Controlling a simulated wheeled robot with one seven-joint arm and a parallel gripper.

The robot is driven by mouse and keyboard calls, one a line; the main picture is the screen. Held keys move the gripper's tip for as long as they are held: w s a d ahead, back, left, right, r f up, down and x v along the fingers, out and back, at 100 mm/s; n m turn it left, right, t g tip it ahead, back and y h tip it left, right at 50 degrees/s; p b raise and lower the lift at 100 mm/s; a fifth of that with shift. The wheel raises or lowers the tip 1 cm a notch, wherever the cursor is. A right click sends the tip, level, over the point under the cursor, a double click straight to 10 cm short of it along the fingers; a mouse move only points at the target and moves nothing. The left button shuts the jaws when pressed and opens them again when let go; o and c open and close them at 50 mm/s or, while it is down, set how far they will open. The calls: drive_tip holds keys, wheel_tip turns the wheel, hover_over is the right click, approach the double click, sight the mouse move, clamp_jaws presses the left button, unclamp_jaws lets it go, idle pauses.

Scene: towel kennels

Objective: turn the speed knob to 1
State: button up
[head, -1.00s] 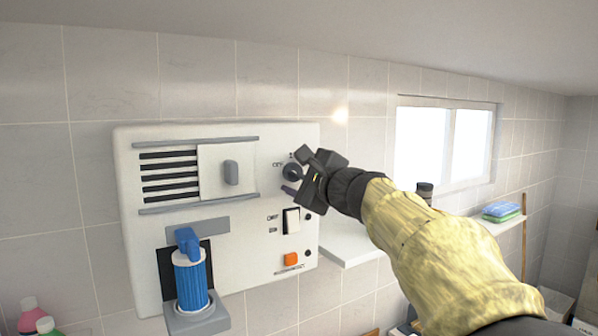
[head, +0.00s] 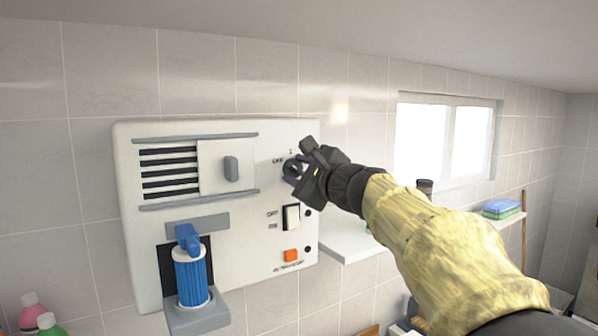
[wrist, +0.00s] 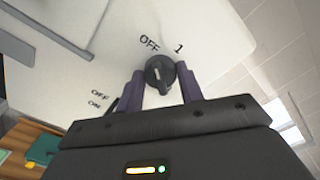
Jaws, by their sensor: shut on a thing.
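The speed knob (wrist: 160,76) is a round black dial with a pale mark on its face, on a white wall panel (head: 220,135). In the wrist view the labels OFF and 1 are printed beyond it, OFF to the left and 1 to the right. The pale mark seems to lean toward OFF, but it is small. My gripper (wrist: 160,70) has one dark finger on each side of the knob and is shut on it. In the head view my gripper (head: 301,164) covers part of the knob at the panel's upper right.
Below the knob are a white rocker switch (head: 291,217) and an orange button (head: 290,254). A vent with a sliding cover (head: 226,168) is to the left, above a blue cylinder (head: 190,277). A white shelf (head: 345,245) is to the right.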

drive_tip(key=m, duration=0.5)
drive_tip(key=shift+d, duration=0.1)
drive_tip(key=m+p, duration=0.1)
drive_tip(key=m, duration=0.4)
idle(0.3)
drive_tip(key=o, duration=1)
drive_tip(key=shift+s, duration=0.1)
drive_tip(key=b+v, duration=0.5)
drive_tip(key=v, duration=1.2)
drive_tip(key=shift+d, duration=0.15)
